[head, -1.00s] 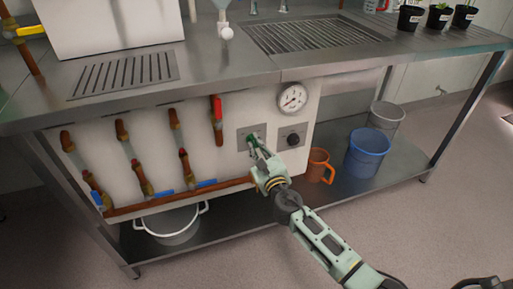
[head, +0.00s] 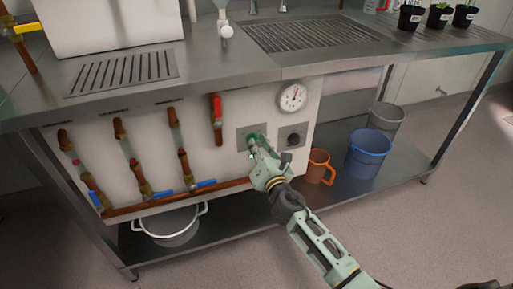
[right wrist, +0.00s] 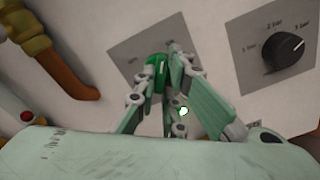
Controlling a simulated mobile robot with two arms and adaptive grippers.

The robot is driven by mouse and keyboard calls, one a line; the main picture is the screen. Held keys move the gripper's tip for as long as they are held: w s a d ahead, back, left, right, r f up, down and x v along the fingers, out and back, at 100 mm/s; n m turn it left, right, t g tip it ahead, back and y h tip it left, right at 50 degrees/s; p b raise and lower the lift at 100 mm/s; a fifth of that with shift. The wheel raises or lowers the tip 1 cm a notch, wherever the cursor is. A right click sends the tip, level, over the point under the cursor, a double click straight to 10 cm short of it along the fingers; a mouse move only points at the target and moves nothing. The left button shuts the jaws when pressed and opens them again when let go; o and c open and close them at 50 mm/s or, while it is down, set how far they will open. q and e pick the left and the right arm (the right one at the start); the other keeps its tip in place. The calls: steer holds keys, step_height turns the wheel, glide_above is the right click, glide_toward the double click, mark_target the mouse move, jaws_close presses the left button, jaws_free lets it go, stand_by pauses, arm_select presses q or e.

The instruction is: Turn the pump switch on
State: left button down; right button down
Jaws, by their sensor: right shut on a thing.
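The pump switch is a green knob that shows between my fingers in the right wrist view (right wrist: 153,70). It sits on a grey plate (right wrist: 125,52) with small blurred lettering, on the white panel under the bench. The plate also shows in the head view (head: 243,134). My right gripper (head: 256,145) is shut on the switch, with a finger on each side of it in the right wrist view (right wrist: 166,76). The fingers hide part of the switch, so its exact angle is hard to read. My left gripper is not in view.
A black dial knob (right wrist: 284,50) is right of the switch, with a round gauge (head: 292,97) above. Copper pipes and valves, including a red-handled one (head: 217,107), are to the left. An orange jug (head: 318,167), blue bucket (head: 367,155) and white pot (head: 172,224) stand on the lower shelf.

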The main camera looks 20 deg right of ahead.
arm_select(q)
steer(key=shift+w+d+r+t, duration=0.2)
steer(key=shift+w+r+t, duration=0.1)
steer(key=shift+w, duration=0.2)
arm_select(e)
steer(key=shift+f+m, duration=0.1)
steer(key=shift+m, duration=1)
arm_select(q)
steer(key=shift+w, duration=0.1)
arm_select(e)
steer(key=c, duration=1.8)
jaws_free()
steer(key=shift+c, duration=0.2)
steer(key=s, duration=1.2)
steer(key=shift+d, duration=0.2)
